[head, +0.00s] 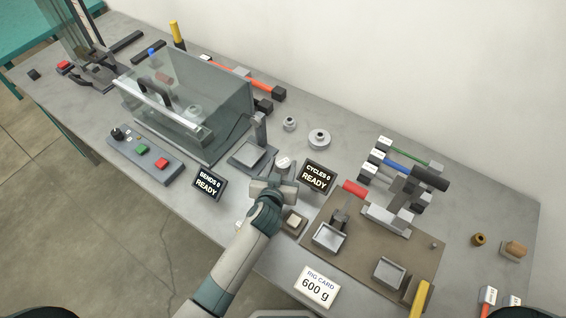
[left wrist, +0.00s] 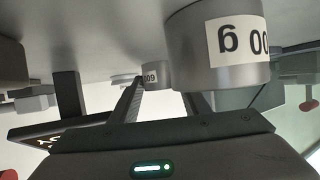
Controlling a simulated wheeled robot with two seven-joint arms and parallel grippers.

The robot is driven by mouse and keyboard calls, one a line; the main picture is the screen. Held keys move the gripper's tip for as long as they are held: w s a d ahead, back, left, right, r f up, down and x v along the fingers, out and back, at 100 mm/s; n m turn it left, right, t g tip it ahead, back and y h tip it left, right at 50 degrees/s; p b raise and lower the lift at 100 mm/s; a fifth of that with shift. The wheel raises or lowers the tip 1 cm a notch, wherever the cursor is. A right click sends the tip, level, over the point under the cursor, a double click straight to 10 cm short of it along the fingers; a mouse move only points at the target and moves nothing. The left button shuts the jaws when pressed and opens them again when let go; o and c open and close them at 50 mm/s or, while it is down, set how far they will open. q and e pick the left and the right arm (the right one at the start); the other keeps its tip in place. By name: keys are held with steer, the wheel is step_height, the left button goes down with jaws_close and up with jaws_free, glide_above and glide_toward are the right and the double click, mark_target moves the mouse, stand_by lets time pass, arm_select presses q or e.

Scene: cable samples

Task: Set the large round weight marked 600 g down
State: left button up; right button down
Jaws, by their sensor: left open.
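My left gripper (head: 276,183) is open above the bench, between the two displays. A round grey metal weight (head: 283,163) stands on the bench just beyond its fingers. A smaller-looking labelled weight (left wrist: 156,75) appears farther off between the fingers. In the head view two more round weights, a smaller one (head: 290,124) and a wider one (head: 319,138), stand farther back.
A stand with a square plate (head: 250,154) and a clear-walled enclosure (head: 185,100) are left. A brown board (head: 350,252) with trays is right. A card (head: 317,286) reading 600 g lies in front.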

arm_select(q)
steer(key=shift+x, duration=0.8)
jaws_close()
steer(key=shift+r, duration=0.1)
